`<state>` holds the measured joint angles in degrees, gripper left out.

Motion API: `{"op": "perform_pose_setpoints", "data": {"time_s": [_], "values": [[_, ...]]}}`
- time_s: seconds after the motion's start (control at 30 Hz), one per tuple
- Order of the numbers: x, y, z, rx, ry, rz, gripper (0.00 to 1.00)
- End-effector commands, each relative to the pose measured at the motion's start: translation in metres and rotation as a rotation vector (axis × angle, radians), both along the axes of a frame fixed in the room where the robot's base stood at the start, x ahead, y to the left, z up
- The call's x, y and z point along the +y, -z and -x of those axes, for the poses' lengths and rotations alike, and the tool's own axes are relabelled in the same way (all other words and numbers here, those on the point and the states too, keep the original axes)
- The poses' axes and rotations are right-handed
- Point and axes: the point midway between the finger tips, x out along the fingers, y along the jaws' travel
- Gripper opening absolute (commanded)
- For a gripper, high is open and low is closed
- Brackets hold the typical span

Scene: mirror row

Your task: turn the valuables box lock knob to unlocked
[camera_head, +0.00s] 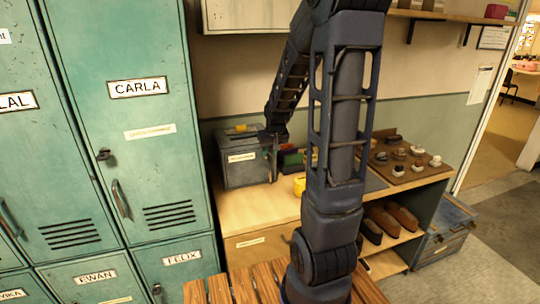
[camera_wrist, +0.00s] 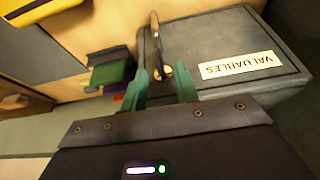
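The valuables box (camera_head: 243,172) is a grey metal box on the wooden bench top, beside the teal lockers. In the wrist view its labelled face (camera_wrist: 235,60) appears upside down, at the right. A dark metal, lever-like piece with a worn, shiny tip, apparently the lock knob (camera_wrist: 155,50), stands at the box's edge. My gripper (camera_wrist: 161,78) has its two green fingers apart, one on either side of the line of this piece. I cannot tell whether either finger touches it. In the head view my gripper (camera_head: 273,143) is at the box's right side, and the knob cannot be made out.
A yellow object (camera_head: 299,186) and green and red items (camera_head: 292,158) lie right of the box. A board with several small knobs or pegs (camera_head: 405,160) lies further right. Lockers (camera_head: 135,100) stand left, and a slatted wooden bench (camera_head: 235,288) is in front.

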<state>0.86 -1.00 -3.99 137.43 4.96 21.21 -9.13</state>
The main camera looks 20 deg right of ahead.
Motion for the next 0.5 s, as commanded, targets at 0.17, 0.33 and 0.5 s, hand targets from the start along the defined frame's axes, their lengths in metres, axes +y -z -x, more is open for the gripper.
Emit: {"op": "perform_pose_setpoints", "data": {"time_s": [0.17,0.33,0.5], "values": [[0.0,0.014,-0.006,0.001,0.0,0.0,0.3],[0.0,0.02,-0.008,0.001,0.001,0.0,0.3],[0.0,0.021,-0.008,0.0,0.0,0.0,0.3]]}}
